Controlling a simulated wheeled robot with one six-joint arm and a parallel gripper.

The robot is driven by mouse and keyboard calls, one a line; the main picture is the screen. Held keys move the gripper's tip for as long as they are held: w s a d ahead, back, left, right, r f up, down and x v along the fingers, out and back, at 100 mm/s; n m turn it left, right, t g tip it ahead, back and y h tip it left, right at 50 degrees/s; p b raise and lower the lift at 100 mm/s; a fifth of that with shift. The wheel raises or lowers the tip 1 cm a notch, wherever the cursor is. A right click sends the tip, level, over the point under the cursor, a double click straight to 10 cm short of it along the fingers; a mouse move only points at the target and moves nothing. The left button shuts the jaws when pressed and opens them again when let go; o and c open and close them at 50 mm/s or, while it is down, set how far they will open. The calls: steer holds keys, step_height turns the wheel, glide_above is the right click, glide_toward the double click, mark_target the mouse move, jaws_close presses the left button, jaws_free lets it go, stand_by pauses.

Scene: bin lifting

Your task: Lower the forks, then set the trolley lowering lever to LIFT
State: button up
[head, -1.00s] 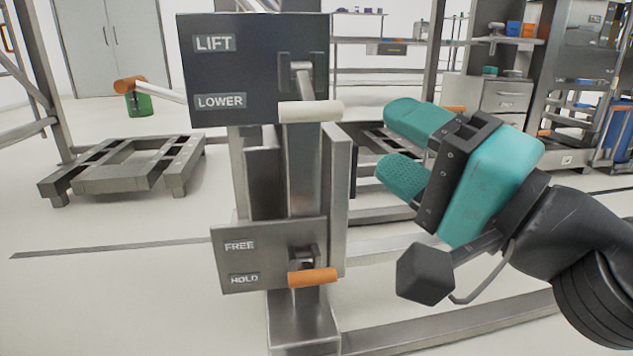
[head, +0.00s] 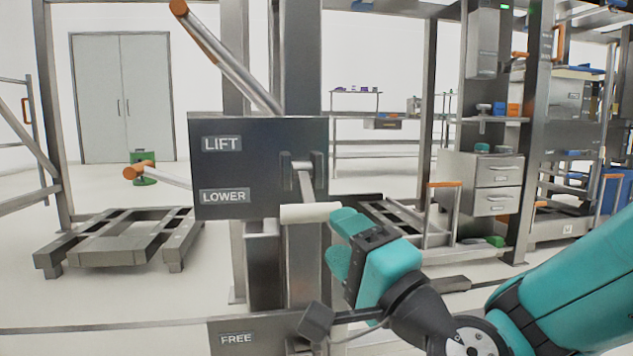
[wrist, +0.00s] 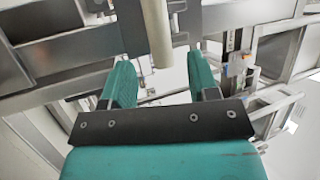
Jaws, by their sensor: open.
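The dark plate (head: 258,155) is marked LIFT above and LOWER below. Its lever has a cream handle (head: 310,212) on a metal arm that slopes down, so the handle sits level with or just below the LOWER label. My gripper (head: 337,244) is open, its teal fingertips close to the right end of the handle. In the wrist view, the cream handle (wrist: 156,32) appears between the two fingers of my gripper (wrist: 160,68), toward their tips. I cannot tell whether they touch. I cannot make out the forks for certain.
A lower plate (head: 235,338) marked FREE is partly hidden behind my gripper. An orange-tipped bar (head: 225,55) rises above the main plate. A low metal frame (head: 120,238) stands on the floor at left. A drawer cabinet (head: 482,185) stands at right.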

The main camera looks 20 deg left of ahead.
mark_target(322, 215)
steer(key=p+x, duration=0.4)
steer(key=x, duration=0.1)
steer(key=shift+r+p, duration=0.25)
steer(key=shift+p, duration=0.1)
steer(key=shift+w+a+p, duration=0.5)
steer(key=shift+a+p, duration=0.15)
steer(key=shift+a, duration=0.05)
steer(key=shift+c, duration=0.3)
jaws_close()
